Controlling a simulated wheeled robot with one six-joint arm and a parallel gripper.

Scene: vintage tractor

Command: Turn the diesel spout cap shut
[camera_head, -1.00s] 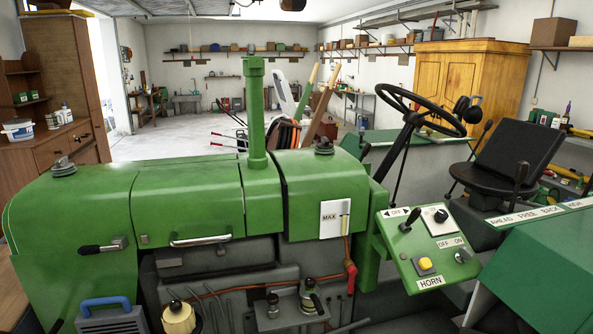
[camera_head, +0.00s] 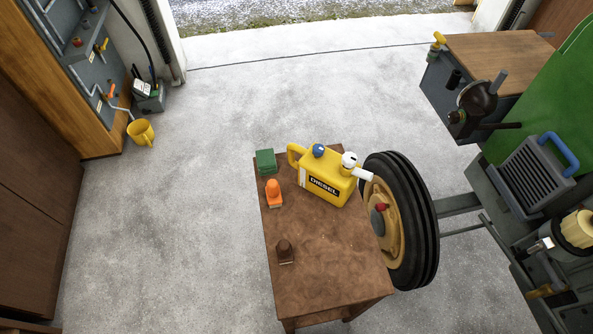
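The yellow diesel can (camera_head: 326,180) stands upright on a small wooden table (camera_head: 322,262), with a black DIESEL label on its side. A white spout (camera_head: 363,174) sticks out to the right from a round white collar (camera_head: 349,160) at the can's top right. A blue cap (camera_head: 318,151) sits on the can's top near the yellow handle. I cannot tell whether the spout cap is open or shut. My gripper is not in view.
A green box (camera_head: 265,162), an orange item (camera_head: 273,193) and a brown item (camera_head: 285,251) are on the table. The tractor wheel (camera_head: 401,220) stands close on the right. A yellow can (camera_head: 141,132) is at left. Concrete floor is clear left of the table.

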